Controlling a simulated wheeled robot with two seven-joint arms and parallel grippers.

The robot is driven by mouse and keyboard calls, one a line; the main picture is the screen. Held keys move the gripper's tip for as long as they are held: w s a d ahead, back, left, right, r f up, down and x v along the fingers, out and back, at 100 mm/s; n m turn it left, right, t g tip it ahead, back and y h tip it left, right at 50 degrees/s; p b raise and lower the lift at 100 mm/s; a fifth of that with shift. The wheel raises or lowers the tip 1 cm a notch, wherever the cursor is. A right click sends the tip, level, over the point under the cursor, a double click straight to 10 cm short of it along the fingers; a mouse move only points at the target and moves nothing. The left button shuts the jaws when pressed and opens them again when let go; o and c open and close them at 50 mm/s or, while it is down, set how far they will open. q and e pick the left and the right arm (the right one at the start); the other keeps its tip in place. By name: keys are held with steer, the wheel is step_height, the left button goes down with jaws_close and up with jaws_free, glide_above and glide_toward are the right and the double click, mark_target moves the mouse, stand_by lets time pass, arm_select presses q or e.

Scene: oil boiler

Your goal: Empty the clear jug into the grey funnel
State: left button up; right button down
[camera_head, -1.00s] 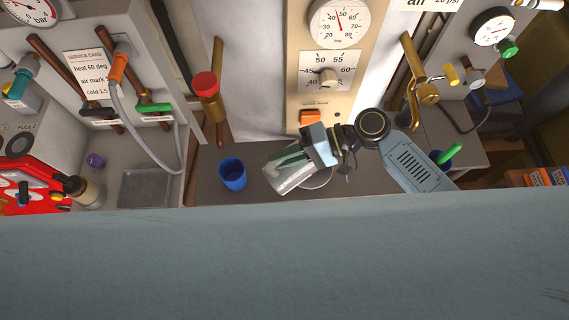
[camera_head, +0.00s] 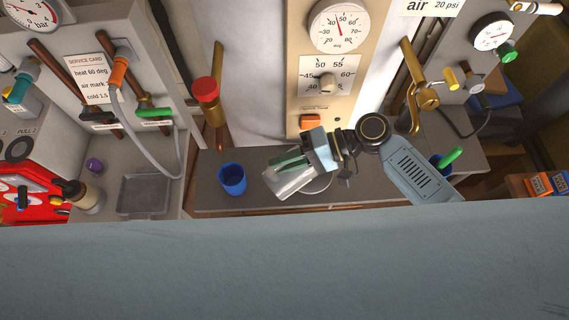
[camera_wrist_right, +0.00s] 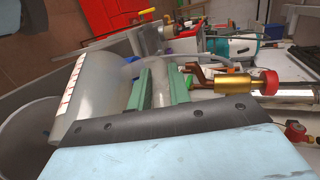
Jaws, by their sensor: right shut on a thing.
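The clear jug (camera_head: 287,184) is in the jaws of my right gripper (camera_head: 291,163) above the grey counter. It is tilted, with its lower end toward the front left in the head view. In the right wrist view the jug (camera_wrist_right: 92,92) lies slanted left of the green fingers (camera_wrist_right: 158,88), with red marks along its edge. A round grey rim (camera_head: 320,186) shows partly behind the jug, and a round grey bowl shape (camera_wrist_right: 24,132) shows at the left of the wrist view. This looks like the funnel, partly hidden. I cannot tell whether liquid is in the jug.
A blue cup (camera_head: 232,178) stands on the counter left of the jug. A red-capped brass pipe (camera_head: 207,92) rises behind it. A grey tray (camera_head: 143,195) and a purple knob (camera_head: 94,165) are further left. A dial panel (camera_head: 327,75) stands behind the gripper.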

steer(key=shift+w+d+f+y+b, duration=0.1)
steer(key=shift+w+d+y+b, duration=0.15)
steer(key=shift+b, duration=0.4)
steer(key=shift+d, duration=0.1)
stand_by(1.1)
steer(key=shift+w+d+y+b, duration=0.1)
steer(key=shift+d+y+b, duration=0.15)
steer(key=shift+b, duration=0.25)
steer(key=shift+w, duration=0.1)
steer(key=shift+d+b, duration=0.1)
steer(key=shift+b, duration=0.2)
stand_by(0.9)
steer(key=shift+w+d+m+y+b, duration=0.2)
steer(key=shift+d+m+y+b, duration=0.15)
steer(key=shift+y+b, duration=0.2)
stand_by(1.0)
steer(key=shift+w+d+g+y+b, duration=0.2)
steer(key=shift+d+g+y+b, duration=0.15)
steer(key=shift+b, duration=0.45)
